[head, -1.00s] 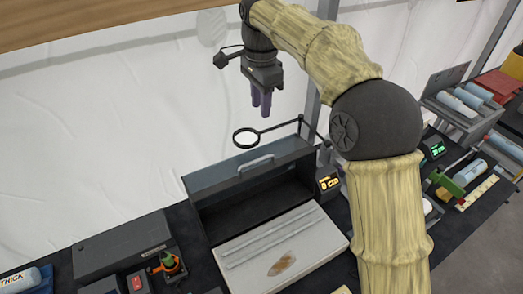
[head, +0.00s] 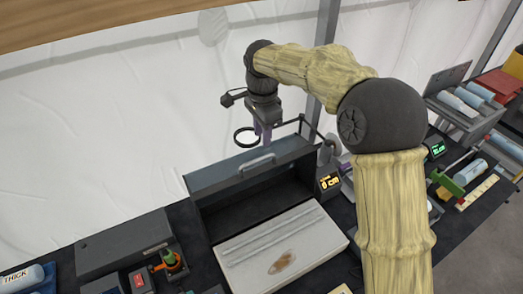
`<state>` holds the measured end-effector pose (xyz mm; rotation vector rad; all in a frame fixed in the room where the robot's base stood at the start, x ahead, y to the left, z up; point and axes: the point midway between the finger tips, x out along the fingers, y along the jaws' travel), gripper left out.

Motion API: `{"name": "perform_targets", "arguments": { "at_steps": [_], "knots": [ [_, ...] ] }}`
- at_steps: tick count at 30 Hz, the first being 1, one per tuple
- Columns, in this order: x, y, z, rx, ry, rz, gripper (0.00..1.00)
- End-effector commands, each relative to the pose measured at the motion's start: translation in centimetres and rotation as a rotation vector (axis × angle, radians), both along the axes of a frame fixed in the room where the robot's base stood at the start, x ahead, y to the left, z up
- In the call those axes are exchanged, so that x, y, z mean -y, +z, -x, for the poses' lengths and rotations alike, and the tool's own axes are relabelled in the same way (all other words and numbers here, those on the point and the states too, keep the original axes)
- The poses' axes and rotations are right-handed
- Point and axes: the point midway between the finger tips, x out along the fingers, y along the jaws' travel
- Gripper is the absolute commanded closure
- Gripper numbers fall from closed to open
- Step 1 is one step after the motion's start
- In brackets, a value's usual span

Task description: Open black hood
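The black hood (head: 228,178) is a long dark box with a grey handle on its top. It is raised, with its dark inside showing above a pale tray (head: 240,243). A brown, flat piece (head: 282,262) lies on the tray.
A closed dark box (head: 122,245) with a red switch (head: 140,281) is at left. An open case with pale cylinders (head: 465,100) is at right. A white tent wall (head: 100,120) is behind.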

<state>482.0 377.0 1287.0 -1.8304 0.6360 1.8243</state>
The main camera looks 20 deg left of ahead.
Motion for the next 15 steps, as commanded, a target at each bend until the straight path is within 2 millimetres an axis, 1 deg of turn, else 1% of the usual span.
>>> {"name": "perform_targets", "arguments": {
  "at_steps": [3,9,12,15],
  "knots": [
    [0.1,-2.0,0.1,-0.005,0.001,0.003,0.68],
    [0.0,-5.4,0.0,-0.003,0.000,0.001,0.68],
    [0.0,-6.7,0.0,-0.003,0.001,0.002,0.68],
    [0.0,-7.5,0.0,-0.001,0.000,0.000,0.68]
  ]
}}
